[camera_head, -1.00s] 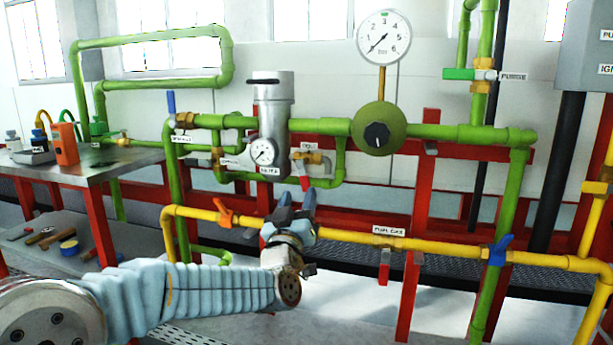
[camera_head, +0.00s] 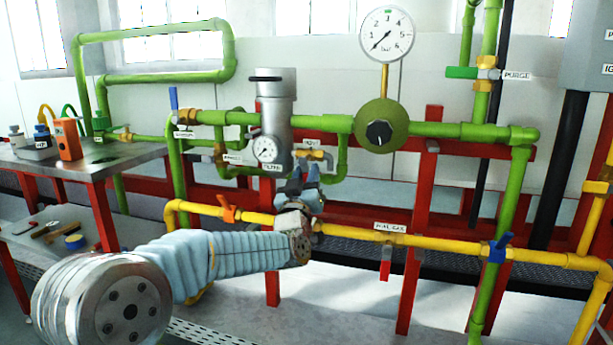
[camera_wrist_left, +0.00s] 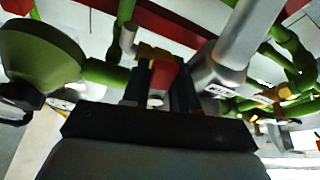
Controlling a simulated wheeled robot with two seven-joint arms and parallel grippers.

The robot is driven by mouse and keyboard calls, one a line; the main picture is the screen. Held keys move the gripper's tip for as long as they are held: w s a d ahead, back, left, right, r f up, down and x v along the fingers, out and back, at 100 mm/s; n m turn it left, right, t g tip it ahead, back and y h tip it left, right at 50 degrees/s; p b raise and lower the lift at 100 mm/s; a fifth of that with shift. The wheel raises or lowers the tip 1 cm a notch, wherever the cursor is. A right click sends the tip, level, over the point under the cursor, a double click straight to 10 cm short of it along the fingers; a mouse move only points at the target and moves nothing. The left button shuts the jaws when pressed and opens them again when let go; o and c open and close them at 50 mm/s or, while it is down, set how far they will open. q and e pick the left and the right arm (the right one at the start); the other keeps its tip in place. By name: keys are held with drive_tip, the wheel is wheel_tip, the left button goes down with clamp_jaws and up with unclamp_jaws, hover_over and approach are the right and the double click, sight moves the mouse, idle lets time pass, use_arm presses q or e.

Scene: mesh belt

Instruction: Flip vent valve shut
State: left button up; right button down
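The vent valve has a brass body (camera_head: 318,155) below a small label, right of the grey filter cylinder in the head view. Its red handle is hidden there behind my left gripper (camera_head: 304,178). In the left wrist view the red handle (camera_wrist_left: 165,74) shows between the two dark fingers of my left gripper (camera_wrist_left: 162,84). The fingers are apart, one on each side of the handle; I cannot tell whether they touch it. My right gripper is in neither view.
The filter cylinder (camera_head: 274,110) with its gauge stands close left of the gripper. The green regulator (camera_head: 380,126) is to the right. The yellow gas pipe (camera_head: 350,231) runs below, with orange (camera_head: 230,213), red (camera_head: 385,268) and blue (camera_head: 497,248) handles.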

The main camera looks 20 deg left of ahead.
use_arm(q)
clamp_jaws()
drive_tip(key=m+b, duration=0.1)
drive_tip(key=m+h+b, duration=0.2)
drive_tip(key=shift+a+f, duration=0.3)
drive_tip(key=shift+a, duration=0.1)
drive_tip(key=shift+r+m+b, duration=0.1)
drive_tip(key=shift+m+b, duration=0.35)
drive_tip(key=shift+m, duration=0.25)
drive_tip(key=shift+r, duration=0.15)
drive_tip(key=o, duration=0.7)
unclamp_jaws()
